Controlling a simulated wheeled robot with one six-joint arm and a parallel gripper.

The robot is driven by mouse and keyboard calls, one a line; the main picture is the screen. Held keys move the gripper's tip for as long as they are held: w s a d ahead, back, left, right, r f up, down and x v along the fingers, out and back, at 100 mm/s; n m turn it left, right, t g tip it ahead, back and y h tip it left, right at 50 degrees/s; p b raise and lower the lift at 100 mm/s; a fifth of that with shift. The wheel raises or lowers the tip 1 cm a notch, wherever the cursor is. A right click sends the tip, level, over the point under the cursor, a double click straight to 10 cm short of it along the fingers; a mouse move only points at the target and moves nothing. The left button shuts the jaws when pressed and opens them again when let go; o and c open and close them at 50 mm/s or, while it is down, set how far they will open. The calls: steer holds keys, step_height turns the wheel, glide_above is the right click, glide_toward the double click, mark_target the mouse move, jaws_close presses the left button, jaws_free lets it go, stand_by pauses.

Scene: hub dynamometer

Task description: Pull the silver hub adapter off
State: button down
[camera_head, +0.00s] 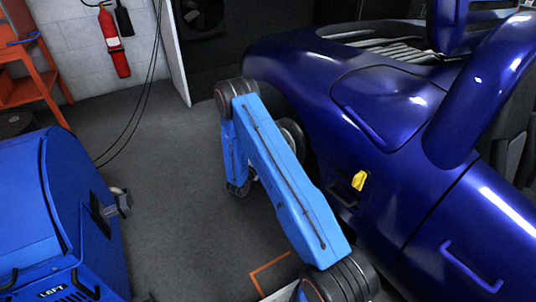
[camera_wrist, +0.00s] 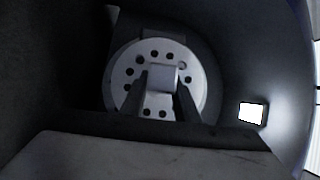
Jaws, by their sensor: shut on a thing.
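The silver hub adapter (camera_wrist: 128,60) is a round pale disc with a ring of dark holes and a square block at its centre. It faces me in the wrist view, inside a dark recess. The two dark fingers of my gripper (camera_wrist: 164,80) come up from below, one on each side of the centre block, and are shut on it. Whether the disc's back touches the hub behind it cannot be told. In the head view my arm hides the adapter and my gripper at the car's wheel arch.
The dark blue car (camera_head: 310,75) fills the right side, with a yellow piece (camera_head: 359,181) on its flank. A blue machine (camera_head: 60,215) with a silver shaft end stands at left. Orange shelving (camera_head: 30,75) and a red extinguisher (camera_head: 112,45) are behind. Grey floor (camera_head: 170,220) lies clear between.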

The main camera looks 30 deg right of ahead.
steer(key=shift+a, duration=0.6)
steer(key=shift+a, duration=0.35)
steer(key=shift+a, duration=0.35)
